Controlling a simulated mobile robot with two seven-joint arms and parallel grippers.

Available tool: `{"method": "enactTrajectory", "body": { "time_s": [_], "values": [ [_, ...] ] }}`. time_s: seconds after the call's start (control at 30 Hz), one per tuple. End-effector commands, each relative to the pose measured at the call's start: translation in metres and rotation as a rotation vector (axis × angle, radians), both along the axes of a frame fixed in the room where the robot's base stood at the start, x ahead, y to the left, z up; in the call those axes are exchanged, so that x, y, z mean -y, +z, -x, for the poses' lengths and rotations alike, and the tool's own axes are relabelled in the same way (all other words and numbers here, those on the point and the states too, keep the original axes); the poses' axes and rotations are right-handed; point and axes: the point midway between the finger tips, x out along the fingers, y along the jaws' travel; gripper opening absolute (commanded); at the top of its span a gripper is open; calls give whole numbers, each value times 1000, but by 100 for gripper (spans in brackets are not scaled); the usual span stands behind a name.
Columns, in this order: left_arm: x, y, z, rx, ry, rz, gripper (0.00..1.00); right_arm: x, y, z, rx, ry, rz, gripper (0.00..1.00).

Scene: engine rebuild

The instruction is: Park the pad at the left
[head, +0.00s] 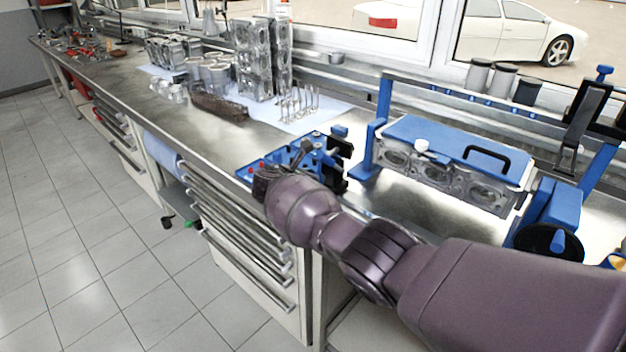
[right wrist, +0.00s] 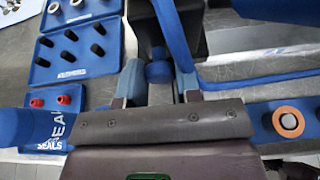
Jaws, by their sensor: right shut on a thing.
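A flat blue block with a black handle (head: 487,158) lies over the grey cylinder head (head: 440,185) in the blue stand at the right; I cannot tell whether it is the pad. My right arm reaches in from the right to the blue trays at the stand's left. In the right wrist view my right gripper (right wrist: 158,92) is shut on a blue round knob (right wrist: 158,71). A black block (right wrist: 165,32) is just beyond the knob; it also shows in the head view (head: 341,150). The wrist hides the fingers in the head view. My left gripper is out of view.
Blue trays with small black and red parts (right wrist: 75,48) lie left of my right gripper. The stand's blue crossbar (head: 450,94) spans behind the cylinder head. Valves (head: 298,103), pistons and engine blocks stand farther left. Bare bench (head: 400,205) shows before the stand.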

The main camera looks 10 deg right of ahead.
Motion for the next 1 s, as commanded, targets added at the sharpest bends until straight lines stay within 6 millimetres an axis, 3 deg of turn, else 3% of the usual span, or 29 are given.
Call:
{"method": "enactTrajectory", "body": {
  "time_s": [0.3, 0.33, 0.47, 1.0],
  "values": [
    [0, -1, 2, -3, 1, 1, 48, -2, 4, -2, 8, 8, -5, 0],
    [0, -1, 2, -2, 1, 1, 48, -2, 4, -2, 8, 8, -5, 34],
    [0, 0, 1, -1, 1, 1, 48, -2, 3, -2, 7, 8, -4, 54],
    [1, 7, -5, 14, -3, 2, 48, 0, 5, -1, 4, 3, -3, 56]
  ]
}}
